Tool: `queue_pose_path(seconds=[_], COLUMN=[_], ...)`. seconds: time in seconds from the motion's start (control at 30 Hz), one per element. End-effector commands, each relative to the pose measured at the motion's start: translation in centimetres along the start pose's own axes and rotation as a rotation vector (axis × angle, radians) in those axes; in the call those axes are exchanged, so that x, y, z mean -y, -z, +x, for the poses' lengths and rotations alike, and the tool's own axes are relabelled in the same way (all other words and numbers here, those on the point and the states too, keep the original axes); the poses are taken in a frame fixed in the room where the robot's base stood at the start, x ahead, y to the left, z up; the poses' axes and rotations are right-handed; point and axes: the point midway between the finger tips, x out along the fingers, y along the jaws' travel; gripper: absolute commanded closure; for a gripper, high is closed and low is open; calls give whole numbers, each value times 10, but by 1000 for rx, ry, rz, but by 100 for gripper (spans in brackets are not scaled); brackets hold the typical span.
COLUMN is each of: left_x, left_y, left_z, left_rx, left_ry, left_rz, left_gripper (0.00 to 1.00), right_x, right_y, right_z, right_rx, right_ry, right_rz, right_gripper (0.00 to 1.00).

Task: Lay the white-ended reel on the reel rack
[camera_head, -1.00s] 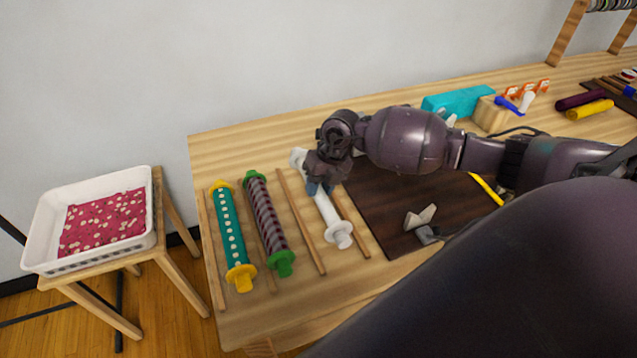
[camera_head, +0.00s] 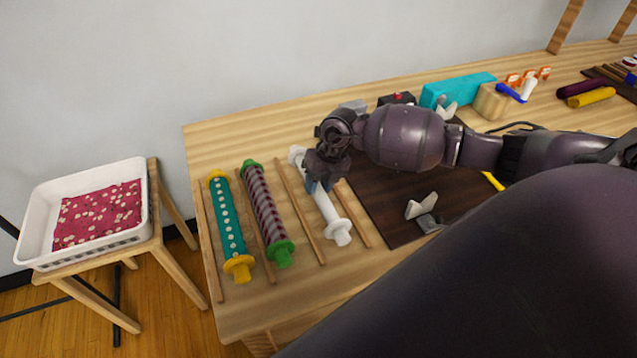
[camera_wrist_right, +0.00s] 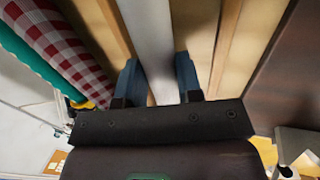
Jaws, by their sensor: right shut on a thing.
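The white-ended reel (camera_head: 332,215) has white flanged ends and a pale body. It lies at the right end of a row of reels, lengthwise between two wooden strips (camera_head: 300,210) of the reel rack; whether it touches them or the table is hard to tell. My right gripper (camera_head: 318,186) is shut on its middle, hiding part of it. In the right wrist view the pale reel (camera_wrist_right: 150,35) runs between the two blue-grey fingers (camera_wrist_right: 158,80). My left gripper is not in view.
A green-ended checked reel (camera_head: 266,212) and a yellow-ended teal dotted reel (camera_head: 229,225) lie to the left. A dark mat (camera_head: 390,200) with a pale clip-like object (camera_head: 420,210) lies right. A white tray (camera_head: 138,168) stands on a stool. A turquoise box (camera_head: 458,90) stands behind.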

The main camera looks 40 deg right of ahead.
Motion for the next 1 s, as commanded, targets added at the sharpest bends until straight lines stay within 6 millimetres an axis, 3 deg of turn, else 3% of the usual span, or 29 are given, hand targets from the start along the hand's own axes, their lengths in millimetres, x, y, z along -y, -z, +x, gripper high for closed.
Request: queue_pose_path(seconds=[0.03,0.2,0.57,1.0], left_x=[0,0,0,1], left_y=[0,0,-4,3], left_z=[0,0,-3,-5], left_rx=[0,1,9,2], left_ry=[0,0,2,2], left_rz=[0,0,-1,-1], left_gripper=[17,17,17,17], right_x=[0,0,0,0], right_y=[0,0,0,-1], right_z=[0,0,-5,-77], right_rx=[1,0,1,3], right_ry=[0,0,0,2], right_rz=[0,0,-1,-1], right_gripper=[64,38,37,37])
